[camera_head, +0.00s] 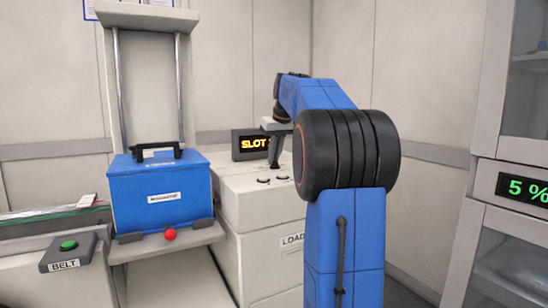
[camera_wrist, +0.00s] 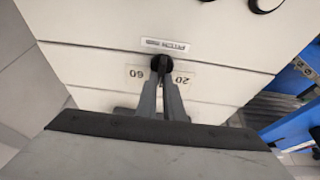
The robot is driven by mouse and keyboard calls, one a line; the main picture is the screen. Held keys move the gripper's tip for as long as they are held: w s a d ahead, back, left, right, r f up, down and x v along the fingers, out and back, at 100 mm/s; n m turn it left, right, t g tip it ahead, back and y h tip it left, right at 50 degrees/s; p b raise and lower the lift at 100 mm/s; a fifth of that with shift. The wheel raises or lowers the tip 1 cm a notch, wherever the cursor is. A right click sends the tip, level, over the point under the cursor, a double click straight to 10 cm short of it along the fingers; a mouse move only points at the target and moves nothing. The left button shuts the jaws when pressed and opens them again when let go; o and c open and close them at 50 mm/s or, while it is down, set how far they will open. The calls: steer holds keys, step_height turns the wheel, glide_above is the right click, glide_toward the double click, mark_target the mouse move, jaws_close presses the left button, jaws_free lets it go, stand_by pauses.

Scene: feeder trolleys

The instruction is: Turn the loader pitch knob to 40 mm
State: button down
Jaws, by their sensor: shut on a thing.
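The pitch knob (camera_wrist: 161,60) is a small dark round knob on the white top of the loader (camera_head: 245,205). In the wrist view a "PITCH mm" label (camera_wrist: 167,45) lies beside it, upside down. The mark 60 (camera_wrist: 137,73) is to its left and the mark 20 (camera_wrist: 182,79) to its right. My gripper (camera_wrist: 162,75) is shut on the knob, with both grey fingers close together over it. The fingers cover the space between 60 and 20, and I cannot read the knob's pointer. In the head view my gripper (camera_head: 275,155) points down onto the loader top.
A "SLOT" display (camera_head: 250,144) stands behind. A blue box (camera_head: 160,195) with a black handle is to the left, near a green BELT button (camera_head: 68,245). A "5 %" display (camera_head: 525,189) is at right.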

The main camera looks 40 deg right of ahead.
steer(key=c, duration=1.9)
jaws_free()
steer(key=shift+o, duration=0.2)
steer(key=v, duration=1.7)
steer(key=shift+s, duration=0.2)
steer(key=shift+r, duration=0.1)
